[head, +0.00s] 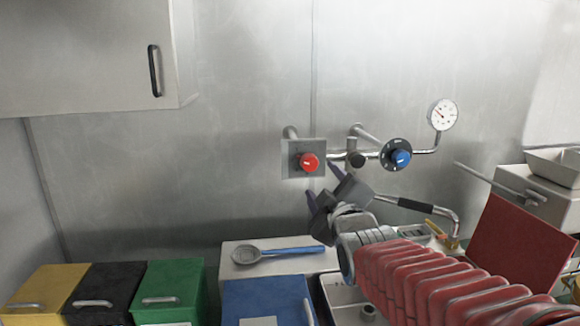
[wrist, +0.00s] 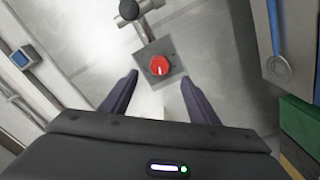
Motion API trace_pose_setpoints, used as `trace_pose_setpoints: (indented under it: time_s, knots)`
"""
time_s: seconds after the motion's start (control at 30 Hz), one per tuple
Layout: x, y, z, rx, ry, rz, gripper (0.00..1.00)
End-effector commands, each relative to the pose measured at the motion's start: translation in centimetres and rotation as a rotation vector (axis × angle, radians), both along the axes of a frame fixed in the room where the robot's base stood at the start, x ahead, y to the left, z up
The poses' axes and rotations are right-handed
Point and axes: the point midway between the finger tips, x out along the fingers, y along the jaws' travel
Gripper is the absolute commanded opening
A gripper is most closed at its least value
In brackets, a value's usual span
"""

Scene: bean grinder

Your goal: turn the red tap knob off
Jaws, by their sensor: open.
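The red tap knob (head: 309,162) sits on a square grey plate (head: 291,158) on the back wall, with a pipe running to the right. In the wrist view the red knob (wrist: 159,66) shows ahead of my gripper, with a white mark on its face. My gripper (head: 322,184) is open and empty, just below and to the right of the knob in the head view. In the wrist view my gripper's two fingers (wrist: 158,94) point towards the plate, one at each side, with a gap between them and the knob. The knob is fully visible.
A ladle with a blue handle (head: 290,252) lies on a white box below. Coloured bins (head: 170,285) stand at lower left.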

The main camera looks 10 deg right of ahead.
Motion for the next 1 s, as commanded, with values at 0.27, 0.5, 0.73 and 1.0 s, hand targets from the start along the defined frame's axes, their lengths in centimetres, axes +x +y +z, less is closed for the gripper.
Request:
trace_pose_setpoints:
  time_s: [0.27, 0.5, 0.73, 1.0]
  knots:
    - [3.0, 0.0, 0.0, 0.0, 0.001, 0.001, 0.55]
    - [5.6, 0.1, 0.0, -0.001, 0.0, 0.001, 0.55]
    - [8.2, 0.1, -0.1, -0.001, 0.001, 0.002, 0.55]
    - [11.1, 0.1, -0.1, -0.001, 0.002, 0.001, 0.55]
